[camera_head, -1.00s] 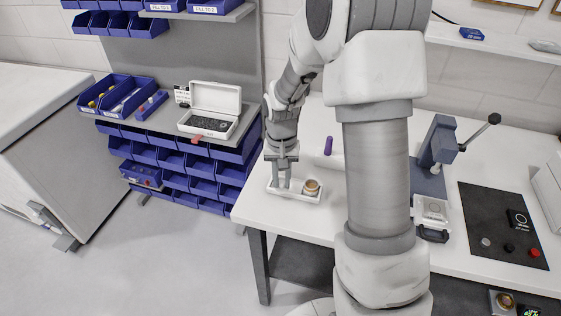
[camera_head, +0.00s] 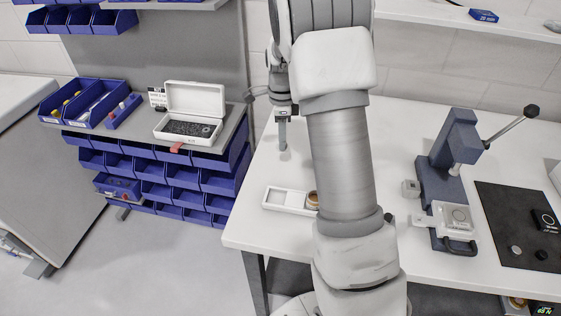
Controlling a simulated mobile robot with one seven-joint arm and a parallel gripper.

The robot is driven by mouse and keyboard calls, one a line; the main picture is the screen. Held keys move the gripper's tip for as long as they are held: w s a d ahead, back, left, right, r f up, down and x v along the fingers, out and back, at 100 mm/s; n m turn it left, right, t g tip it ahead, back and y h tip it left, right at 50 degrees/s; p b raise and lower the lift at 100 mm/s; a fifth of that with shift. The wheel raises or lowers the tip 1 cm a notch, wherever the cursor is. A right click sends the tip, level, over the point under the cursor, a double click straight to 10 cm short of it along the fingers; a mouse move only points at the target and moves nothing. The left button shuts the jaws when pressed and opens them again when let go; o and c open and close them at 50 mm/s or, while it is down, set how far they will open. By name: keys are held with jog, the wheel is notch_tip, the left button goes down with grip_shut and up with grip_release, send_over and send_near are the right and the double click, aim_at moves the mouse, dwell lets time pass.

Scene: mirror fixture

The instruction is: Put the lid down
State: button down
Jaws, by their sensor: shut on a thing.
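My gripper (camera_head: 283,145) points down above the left part of the white table, behind the small white tray. It is shut on a small pale thing at its fingertips, too small here to tell apart from the fingers. I cannot make out whether it is a lid. The white tray (camera_head: 267,204) lies near the table's left edge, with compartments and a round brass-coloured part (camera_head: 312,199) at its right end, partly hidden by my arm. A white case (camera_head: 195,100) on the shelf has its hinged lid standing open over dark foam.
A dark blue press (camera_head: 447,160) with a lever stands at the right, and a pale fixture (camera_head: 453,216) with a black handle sits at its base. A black mat (camera_head: 510,225) is further right. Blue bins (camera_head: 160,182) fill the rack at the left. My arm hides the table's middle.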

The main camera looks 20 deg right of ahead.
notch_tip(320, 180, down, 8)
jog(key=shift+r, duration=0.25)
jog(key=shift+f, duration=0.15)
jog(key=c, duration=0.8)
grip_release()
jog(key=shift+o, duration=0.2)
